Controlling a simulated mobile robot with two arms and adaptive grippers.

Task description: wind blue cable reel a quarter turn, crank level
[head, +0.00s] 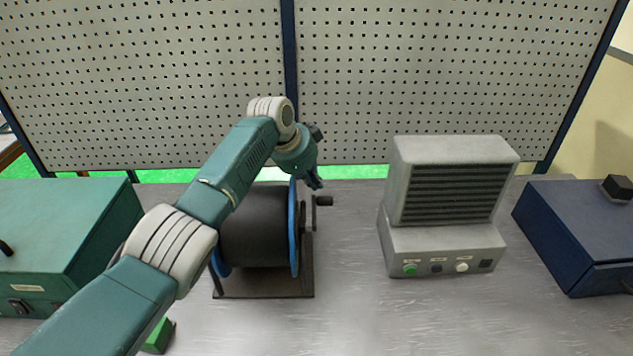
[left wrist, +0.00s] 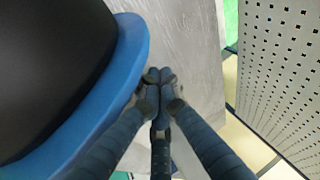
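The cable reel (head: 254,226) has a black drum between blue rims and stands on a dark base frame (head: 262,286) on the bench. Its blue rim and black drum fill the left of the left wrist view (left wrist: 122,82). The crank's black handle (head: 324,200) sticks out to the right of the reel; most of the crank arm is hard to make out. My left gripper (head: 315,184) is just above and behind the handle, beside the right rim. My right gripper is not in view.
A grey vented machine (head: 446,250) with buttons stands right of the reel. A dark blue box (head: 570,235) is farther right and a green case (head: 60,228) is at left. A pegboard (head: 420,80) rises behind. The bench between reel and machine is clear.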

